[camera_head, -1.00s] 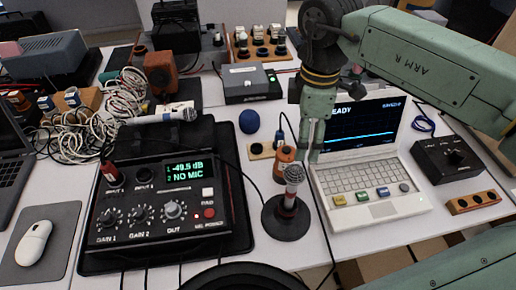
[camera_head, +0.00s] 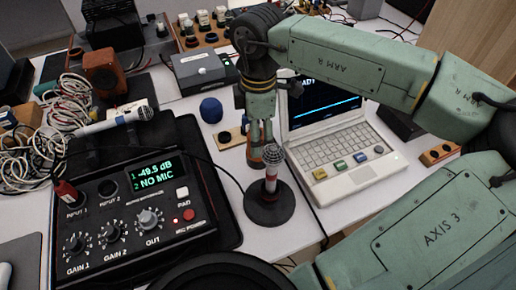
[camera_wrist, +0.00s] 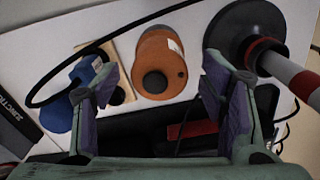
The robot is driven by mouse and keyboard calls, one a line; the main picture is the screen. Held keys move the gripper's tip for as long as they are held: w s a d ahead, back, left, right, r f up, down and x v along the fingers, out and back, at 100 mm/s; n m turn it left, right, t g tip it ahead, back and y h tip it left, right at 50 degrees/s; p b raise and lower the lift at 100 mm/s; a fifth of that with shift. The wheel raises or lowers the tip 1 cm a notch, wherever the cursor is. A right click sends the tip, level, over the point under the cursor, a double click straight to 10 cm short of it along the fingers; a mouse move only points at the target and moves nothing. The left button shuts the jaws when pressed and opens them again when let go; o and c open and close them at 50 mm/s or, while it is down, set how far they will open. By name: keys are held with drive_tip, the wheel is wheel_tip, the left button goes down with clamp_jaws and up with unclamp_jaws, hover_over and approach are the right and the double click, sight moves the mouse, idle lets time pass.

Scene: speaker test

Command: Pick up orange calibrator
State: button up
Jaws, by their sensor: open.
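The orange calibrator (camera_head: 253,155) stands on the white table behind the upright microphone (camera_head: 270,170). In the head view it is mostly hidden by my gripper (camera_head: 262,132). In the wrist view the calibrator (camera_wrist: 160,50) shows from above as an orange body with a black round part and a pale label. My gripper (camera_wrist: 160,92) is open, its two fingers spread left and right in that view. The calibrator lies between and just beyond the fingertips, with nothing held. I cannot tell the height gap between them.
The microphone's round black base (camera_wrist: 238,38) is close to the right finger. A laptop (camera_head: 335,150) is at right, an audio mixer (camera_head: 140,215) at left. A black cable curves nearby.

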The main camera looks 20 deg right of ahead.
wheel_tip(320, 180, down, 2)
drive_tip(key=shift+f+b, duration=0.15)
drive_tip(key=shift+b, duration=0.15)
drive_tip(key=c, duration=1.5)
